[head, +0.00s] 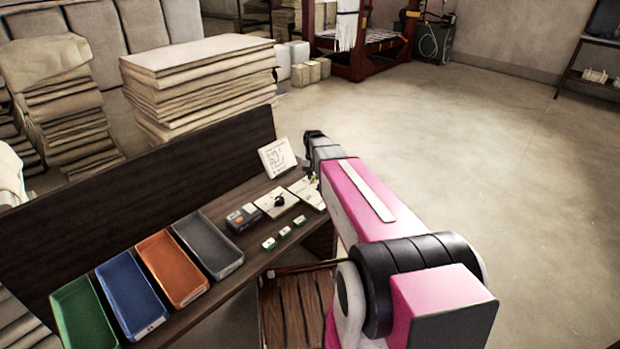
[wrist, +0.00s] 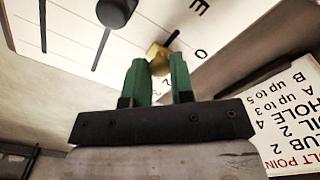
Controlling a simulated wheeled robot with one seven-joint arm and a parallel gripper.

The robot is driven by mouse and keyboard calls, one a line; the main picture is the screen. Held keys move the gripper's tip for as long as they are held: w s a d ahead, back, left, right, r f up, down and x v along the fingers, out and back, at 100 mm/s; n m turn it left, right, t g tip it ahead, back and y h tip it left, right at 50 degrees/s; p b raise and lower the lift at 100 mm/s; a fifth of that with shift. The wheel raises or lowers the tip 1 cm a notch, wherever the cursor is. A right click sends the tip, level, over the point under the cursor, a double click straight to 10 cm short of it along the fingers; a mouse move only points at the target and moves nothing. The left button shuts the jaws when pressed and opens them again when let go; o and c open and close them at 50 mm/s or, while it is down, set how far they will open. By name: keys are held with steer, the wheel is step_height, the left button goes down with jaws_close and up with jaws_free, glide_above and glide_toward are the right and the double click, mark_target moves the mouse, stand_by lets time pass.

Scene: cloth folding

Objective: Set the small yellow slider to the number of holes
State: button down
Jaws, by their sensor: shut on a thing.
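The small yellow slider (wrist: 158,56) sits between the green fingertips of my gripper (wrist: 156,72) in the wrist view. The fingers are shut on it. It stands at a dark slot in a white panel (wrist: 60,52), which has further slots and a larger black knob (wrist: 115,12). Letters are printed beside the slider, but its exact setting cannot be read. In the head view my arm hides the slider and the fingertips. White panels (head: 302,189) show on the bench just left of my arm, one with a black knob (head: 279,200).
On the bench are a sign (head: 278,157), a dark device (head: 243,217), small green-and-white pieces (head: 285,232) and green (head: 84,312), blue (head: 130,290), orange (head: 172,268) and grey (head: 208,244) trays.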

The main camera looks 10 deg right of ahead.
steer(key=shift+w+d, duration=0.25)
steer(key=c, duration=1)
jaws_free()
step_height(320, 180, up, 11)
steer(key=shift+f, duration=0.1)
steer(key=shift+s, duration=0.1)
